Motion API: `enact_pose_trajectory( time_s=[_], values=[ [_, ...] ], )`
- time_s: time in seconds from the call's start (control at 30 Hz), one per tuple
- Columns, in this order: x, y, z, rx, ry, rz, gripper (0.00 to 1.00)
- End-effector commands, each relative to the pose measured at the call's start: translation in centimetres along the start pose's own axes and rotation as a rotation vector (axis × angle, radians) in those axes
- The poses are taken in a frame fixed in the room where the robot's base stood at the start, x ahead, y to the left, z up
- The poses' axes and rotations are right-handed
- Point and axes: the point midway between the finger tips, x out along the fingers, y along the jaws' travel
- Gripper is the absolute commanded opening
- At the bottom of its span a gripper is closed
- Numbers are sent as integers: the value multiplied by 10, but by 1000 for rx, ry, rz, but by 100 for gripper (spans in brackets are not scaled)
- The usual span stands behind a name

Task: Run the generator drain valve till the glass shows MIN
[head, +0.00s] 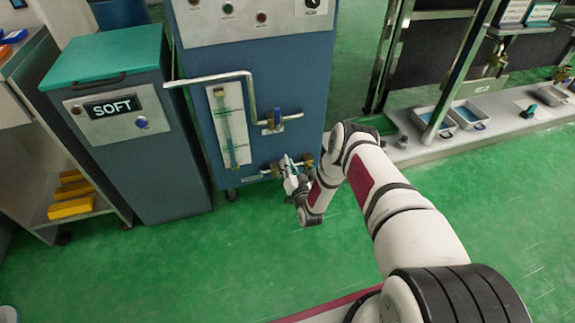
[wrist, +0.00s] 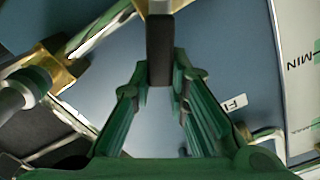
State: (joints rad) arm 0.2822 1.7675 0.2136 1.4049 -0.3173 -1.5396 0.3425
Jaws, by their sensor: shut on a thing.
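The generator is a blue-grey cabinet (head: 307,95) in the head view. Its gauge glass (head: 229,125) stands on a pale plate on the front; the liquid level is too small to read. In the wrist view the plate (wrist: 300,95) shows a MIN mark at the right, but no level can be read. My gripper (head: 290,178) is at the low brass drain fittings (head: 307,160). In the wrist view my gripper (wrist: 162,85) is shut on the dark lever of the drain valve (wrist: 160,45). My gripper hides much of the valve in the head view.
A bent pipe with a blue-handled valve (head: 273,121) runs above the drain. The SOFT cabinet (head: 125,130) stands to the left, beside a shelf with yellow bins (head: 70,200). A low bench with trays (head: 465,113) lies right. Green floor in front is open.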

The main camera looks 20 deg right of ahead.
Motion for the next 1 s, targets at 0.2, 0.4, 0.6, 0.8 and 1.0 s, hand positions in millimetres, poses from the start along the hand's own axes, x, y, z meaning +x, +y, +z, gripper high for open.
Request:
enact_pose_trajectory(
  time_s=[0.2,0.4,0.6,0.8,1.0],
  values=[
    [-1,1,2,-2,-5,3,0],
    [0,1,1,-3,-4,2,37],
    [0,0,1,-2,-3,1,37],
    [-14,1,1,-2,-5,3,37],
    [-53,1,1,-1,-6,4,37]
  ],
)
